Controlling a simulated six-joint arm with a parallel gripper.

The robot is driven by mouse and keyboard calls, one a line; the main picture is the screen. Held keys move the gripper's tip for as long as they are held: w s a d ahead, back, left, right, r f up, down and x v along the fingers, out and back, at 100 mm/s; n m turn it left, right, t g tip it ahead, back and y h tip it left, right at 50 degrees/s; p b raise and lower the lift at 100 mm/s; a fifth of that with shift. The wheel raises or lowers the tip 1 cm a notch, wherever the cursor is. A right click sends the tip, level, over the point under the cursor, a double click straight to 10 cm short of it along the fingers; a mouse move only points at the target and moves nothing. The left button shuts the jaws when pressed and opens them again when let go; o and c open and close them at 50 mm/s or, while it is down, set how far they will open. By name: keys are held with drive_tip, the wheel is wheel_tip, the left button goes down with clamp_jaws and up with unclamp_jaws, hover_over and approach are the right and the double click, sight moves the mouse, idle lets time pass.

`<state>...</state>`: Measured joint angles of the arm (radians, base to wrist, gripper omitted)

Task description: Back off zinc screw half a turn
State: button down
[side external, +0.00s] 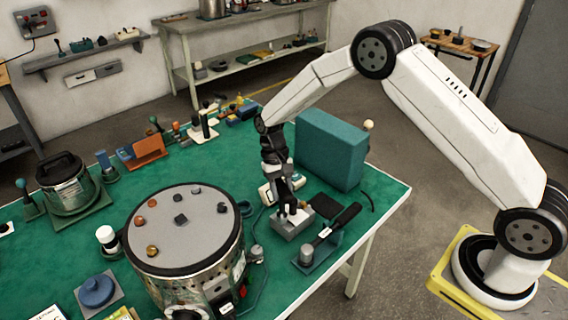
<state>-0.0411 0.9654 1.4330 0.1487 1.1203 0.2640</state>
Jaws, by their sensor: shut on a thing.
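A round drum-shaped machine (171,262) stands at the front of the green table, with a flat grey top. Several small screw heads or knobs sit on that top: orange-brown ones (140,220) on the left, a brassy one (152,250) near the front, and dark grey ones (221,207) toward the right. I cannot tell which is the zinc screw. My gripper (291,208) is right of the drum, pointing down at a small grey block (290,227). It is shut on a small tool or part at the block, mostly hidden by the jaws.
A teal box (330,150) stands close behind my gripper. A black-handled tool (338,221) lies on a blue-grey stand to the right. A blue round lidded piece (97,291) and a white-capped bottle (107,238) are left of the drum. A cable runs beside the drum.

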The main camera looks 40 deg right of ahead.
drive_tip(key=shift+r, duration=0.35)
idle(0.5)
drive_tip(key=shift+m, duration=0.3)
drive_tip(key=m+y, duration=0.1)
drive_tip(key=m, duration=0.2)
drive_tip(key=m+t+y, duration=0.1)
drive_tip(key=m, duration=0.2)
drive_tip(key=shift+m+t, duration=0.3)
drive_tip(key=m+t+y, duration=0.1)
drive_tip(key=m, duration=0.2)
drive_tip(key=shift+m, duration=0.4)
drive_tip(key=m+t, duration=0.2)
drive_tip(key=m, duration=0.2)
drive_tip(key=shift+f, duration=0.35)
drive_tip(key=c, duration=0.9)
unclamp_jaws()
clamp_jaws()
